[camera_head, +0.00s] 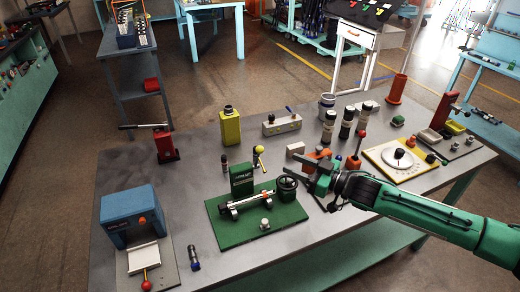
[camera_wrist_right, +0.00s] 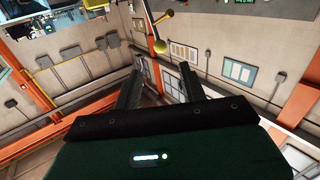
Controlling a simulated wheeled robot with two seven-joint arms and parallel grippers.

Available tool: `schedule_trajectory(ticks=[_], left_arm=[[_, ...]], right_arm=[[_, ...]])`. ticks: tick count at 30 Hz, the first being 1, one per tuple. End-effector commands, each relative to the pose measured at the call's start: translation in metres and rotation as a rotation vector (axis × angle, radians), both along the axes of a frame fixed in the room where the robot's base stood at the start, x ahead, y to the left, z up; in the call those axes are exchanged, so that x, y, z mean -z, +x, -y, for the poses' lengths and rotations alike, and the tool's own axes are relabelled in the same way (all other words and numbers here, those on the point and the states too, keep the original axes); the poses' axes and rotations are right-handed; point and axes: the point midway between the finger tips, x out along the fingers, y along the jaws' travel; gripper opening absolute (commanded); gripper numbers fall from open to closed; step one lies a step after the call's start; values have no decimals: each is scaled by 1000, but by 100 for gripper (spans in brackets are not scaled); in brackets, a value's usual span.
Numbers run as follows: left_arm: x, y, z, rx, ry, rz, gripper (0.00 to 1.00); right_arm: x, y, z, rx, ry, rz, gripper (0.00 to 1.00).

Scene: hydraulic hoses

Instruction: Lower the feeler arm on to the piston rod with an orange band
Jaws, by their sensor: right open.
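A green test fixture (camera_head: 257,218) stands on the grey table, with a light rod (camera_head: 250,203) lying across two supports. I cannot make out an orange band on it. Behind the rod is a green upright block (camera_head: 242,180). A raised arm with a yellow ball end (camera_head: 258,150), which looks like the feeler arm, stands beside the block. My right gripper (camera_head: 309,180) is open and empty, right of the fixture's handwheel. In the right wrist view, a yellow ball (camera_wrist_right: 160,46) shows beyond the open fingers (camera_wrist_right: 157,85), not touched. My left gripper is out of view.
The dark handwheel (camera_head: 287,189) is close to my right gripper. An orange block (camera_head: 318,157) and a red-knobbed lever (camera_head: 361,134) stand just behind it. A dial plate (camera_head: 398,160) lies to the right. A blue machine (camera_head: 130,218) stands at the left.

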Motion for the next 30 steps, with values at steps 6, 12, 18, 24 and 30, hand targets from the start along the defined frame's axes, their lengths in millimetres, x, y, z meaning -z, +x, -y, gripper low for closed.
schedule_trajectory(ticks=[6,12,18,24,30], left_arm=[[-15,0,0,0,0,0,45],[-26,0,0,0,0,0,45],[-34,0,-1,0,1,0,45],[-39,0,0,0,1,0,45],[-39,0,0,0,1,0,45]], right_arm=[[-4,23,-31,-1,1,1,42],[-4,43,-59,-1,-1,1,42],[-3,61,-82,0,-1,1,42],[-1,71,-96,0,-1,0,42],[0,74,-98,1,-3,0,42]])
